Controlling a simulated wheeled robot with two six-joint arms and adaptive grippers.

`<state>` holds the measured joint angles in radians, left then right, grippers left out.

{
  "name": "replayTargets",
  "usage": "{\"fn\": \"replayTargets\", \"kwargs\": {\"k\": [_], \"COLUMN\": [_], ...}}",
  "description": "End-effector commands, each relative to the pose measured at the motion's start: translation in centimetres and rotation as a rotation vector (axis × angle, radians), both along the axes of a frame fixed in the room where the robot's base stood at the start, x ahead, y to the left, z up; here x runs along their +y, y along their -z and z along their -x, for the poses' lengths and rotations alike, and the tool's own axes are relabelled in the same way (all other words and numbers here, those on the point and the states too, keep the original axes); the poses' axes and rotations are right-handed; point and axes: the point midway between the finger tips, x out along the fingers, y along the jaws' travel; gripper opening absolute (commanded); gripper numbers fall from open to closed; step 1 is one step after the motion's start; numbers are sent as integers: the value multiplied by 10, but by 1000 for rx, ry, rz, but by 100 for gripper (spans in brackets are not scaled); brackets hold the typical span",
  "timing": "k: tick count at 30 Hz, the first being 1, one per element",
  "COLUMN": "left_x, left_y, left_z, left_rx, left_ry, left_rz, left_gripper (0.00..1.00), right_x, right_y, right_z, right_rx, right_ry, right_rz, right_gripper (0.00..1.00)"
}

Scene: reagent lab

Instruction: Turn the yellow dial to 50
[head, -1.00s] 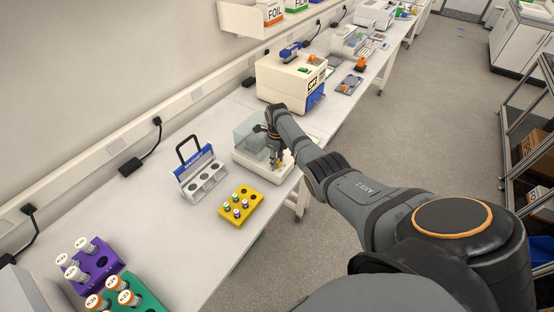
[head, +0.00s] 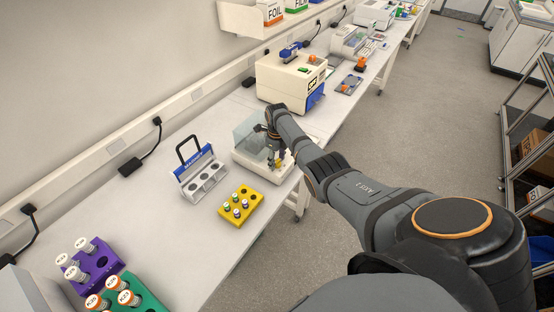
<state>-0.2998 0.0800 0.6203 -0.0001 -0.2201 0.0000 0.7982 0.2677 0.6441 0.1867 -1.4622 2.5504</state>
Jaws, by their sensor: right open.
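A cream machine with a clear cover (head: 247,132) stands on the bench in the middle of the view. A small yellow part, probably the yellow dial (head: 278,163), shows at its front, just below my right gripper. Its marks are too small to read. My right gripper (head: 276,156) is open and points down over the front of this machine. The fingers are small and dark here, and I cannot tell whether they touch the dial. My left gripper is not in view.
A yellow rack (head: 254,193) with several vials and a grey carrier with a handle (head: 188,190) stand nearer on the bench. A larger cream machine (head: 271,77) stands behind. Purple (head: 114,248) and green (head: 147,293) racks are at lower left.

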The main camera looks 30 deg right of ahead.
Motion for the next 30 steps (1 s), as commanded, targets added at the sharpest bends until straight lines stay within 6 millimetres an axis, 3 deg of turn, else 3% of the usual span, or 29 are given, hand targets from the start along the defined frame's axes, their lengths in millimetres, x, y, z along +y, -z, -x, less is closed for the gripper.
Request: {"fn": "replayTargets", "kwargs": {"k": [7,15,21,30], "left_x": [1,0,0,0], "left_y": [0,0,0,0], "left_z": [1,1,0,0], "left_rx": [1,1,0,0], "left_ry": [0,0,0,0], "left_rz": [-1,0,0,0], "left_gripper": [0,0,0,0], "right_x": [-1,0,-1,0], "right_y": [-13,-77,-111,-120], "right_z": [-1,-1,-1,0], "right_rx": [-4,-4,-1,0], "right_ry": [0,0,0,0], "right_rz": [1,1,1,0], "right_gripper": [53,53,53,53]}}
